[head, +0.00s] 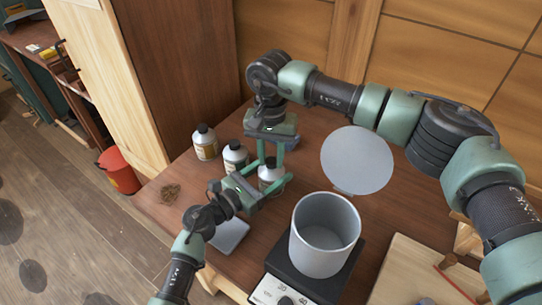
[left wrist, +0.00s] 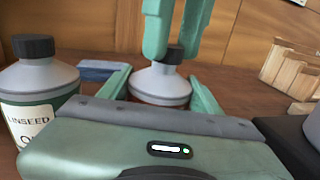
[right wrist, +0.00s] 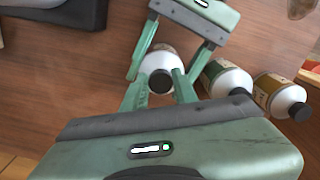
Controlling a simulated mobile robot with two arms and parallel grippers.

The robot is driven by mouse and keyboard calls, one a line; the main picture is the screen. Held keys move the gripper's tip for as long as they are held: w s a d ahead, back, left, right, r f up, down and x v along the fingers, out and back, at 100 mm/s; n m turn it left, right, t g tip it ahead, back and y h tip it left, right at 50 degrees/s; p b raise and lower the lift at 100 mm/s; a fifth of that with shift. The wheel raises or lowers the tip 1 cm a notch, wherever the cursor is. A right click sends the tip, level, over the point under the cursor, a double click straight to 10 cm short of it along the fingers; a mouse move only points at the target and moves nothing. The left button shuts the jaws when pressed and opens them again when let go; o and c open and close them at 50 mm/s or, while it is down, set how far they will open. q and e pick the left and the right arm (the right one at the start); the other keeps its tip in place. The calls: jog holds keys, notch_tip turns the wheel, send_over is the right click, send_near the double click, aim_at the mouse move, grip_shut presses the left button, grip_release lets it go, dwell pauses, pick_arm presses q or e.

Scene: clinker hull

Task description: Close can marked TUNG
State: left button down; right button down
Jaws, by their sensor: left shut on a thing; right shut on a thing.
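A grey-shouldered can (head: 271,172) stands on the bench; its label cannot be read. My left gripper (head: 270,184) is shut around its body from the front, with the fingers on either side (left wrist: 160,92). My right gripper (head: 270,163) reaches down from above and is shut on the can's black cap (right wrist: 161,81). In the left wrist view the cap (left wrist: 172,53) sits at the top of the can, partly hidden by the right fingers. Whether it is fully seated cannot be told.
Two similar black-capped cans stand close by on the left, a middle one (head: 236,157) and a far one (head: 205,143); one label reads LINSEED (left wrist: 28,120). A grey pot (head: 324,240) stands on a black scale (head: 290,290) at right, with a round grey disc (head: 356,160) behind it.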

jog(key=shift+w+a+r, duration=0.1)
jog(key=shift+r, duration=0.3)
dwell(0.7)
jog(key=shift+f, duration=0.45)
jog(key=c, duration=1.1)
grip_release()
jog(key=shift+r, duration=2.25)
jog(key=shift+c, duration=0.2)
